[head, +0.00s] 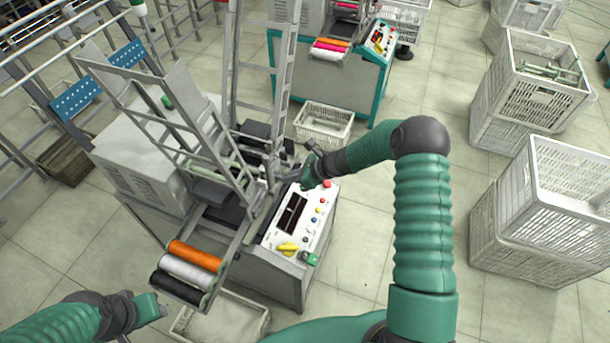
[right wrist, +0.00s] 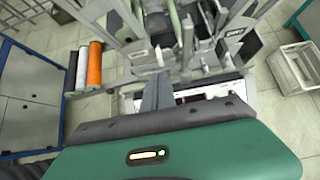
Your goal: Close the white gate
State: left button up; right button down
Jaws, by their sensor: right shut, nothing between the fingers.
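A pale ladder-like frame (head: 160,120), which looks like the white gate, leans outward at the left of the winding machine (head: 140,165). Its lower end is above the machine's middle. In the right wrist view, pale frame bars (right wrist: 110,18) show at the upper left. My right gripper (head: 284,184) is beside the machine's middle, over the control panel and to the right of the frame's lower end. In the right wrist view its grey fingers (right wrist: 156,90) are shut and empty. Whether they touch the machine is unclear. My left gripper (head: 160,312) is low at the left, its fingers barely visible.
Orange, white and black spools (head: 188,270) lie on the machine's front rack. The control panel (head: 300,218) has coloured knobs. An upright grey frame (head: 283,75) stands behind. White crates (head: 535,215) are stacked at the right; open floor lies between them and the machine.

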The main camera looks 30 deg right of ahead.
jog(key=v, duration=0.8)
jog(key=shift+d+f+b, duration=0.2)
jog(key=shift+d+b, duration=0.05)
jog(key=shift+b, duration=0.15)
